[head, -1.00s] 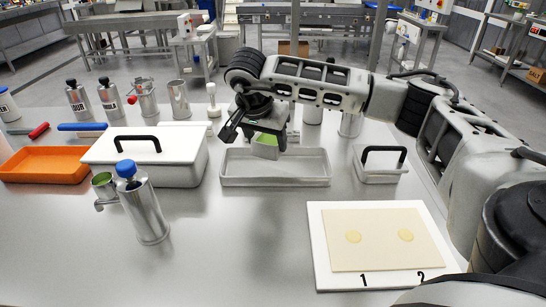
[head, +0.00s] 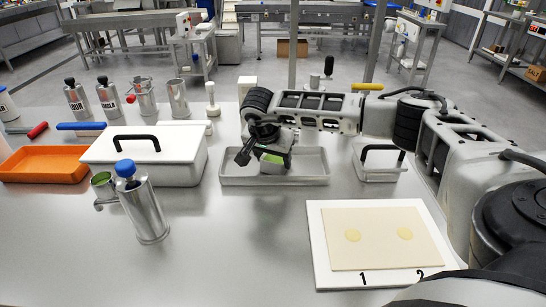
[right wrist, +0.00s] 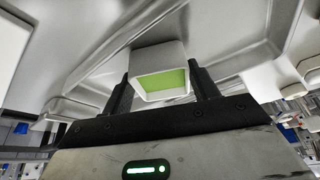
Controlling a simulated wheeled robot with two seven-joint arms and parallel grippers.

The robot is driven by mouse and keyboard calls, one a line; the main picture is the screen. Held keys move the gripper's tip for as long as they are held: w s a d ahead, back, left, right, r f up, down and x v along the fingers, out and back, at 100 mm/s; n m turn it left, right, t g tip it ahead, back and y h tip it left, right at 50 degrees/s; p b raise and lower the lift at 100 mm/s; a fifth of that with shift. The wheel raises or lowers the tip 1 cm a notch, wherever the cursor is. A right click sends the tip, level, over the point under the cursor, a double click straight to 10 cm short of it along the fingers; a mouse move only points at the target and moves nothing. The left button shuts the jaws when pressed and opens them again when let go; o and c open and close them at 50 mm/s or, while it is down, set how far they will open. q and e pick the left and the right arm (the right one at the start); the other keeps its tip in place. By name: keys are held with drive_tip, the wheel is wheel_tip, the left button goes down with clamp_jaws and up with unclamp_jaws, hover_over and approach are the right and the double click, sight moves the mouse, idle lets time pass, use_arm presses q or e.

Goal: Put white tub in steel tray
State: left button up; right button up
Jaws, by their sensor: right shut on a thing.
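The white tub (head: 272,169) has green contents and sits between the fingers of my right gripper (head: 266,158). In the head view it is over the left-middle part of the steel tray (head: 312,181), low within its rim, partly hidden by the gripper. In the right wrist view the tub (right wrist: 157,53) is between the two dark fingers of the right gripper (right wrist: 162,84), with the pale tray surface (right wrist: 85,78) around it. I cannot tell whether the tub's base touches the tray floor. My left gripper is not in view.
A lidded white box (head: 150,170) stands left of the tray, with an orange tray (head: 40,178) beyond it. A blue-topped steel bottle (head: 145,212) stands in front. A small black-handled container (head: 380,172) is at right. A numbered white board (head: 318,260) lies front right.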

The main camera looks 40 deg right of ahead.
drive_tip(key=o, duration=1)
drive_tip(key=shift+f, duration=0.1)
drive_tip(key=shift+c, duration=0.2)
drive_tip(key=shift+r, duration=0.25)
drive_tip(key=v, duration=1.2)
drive_tip(key=shift+s+f, duration=0.1)
drive_tip(key=shift+f, duration=0.05)
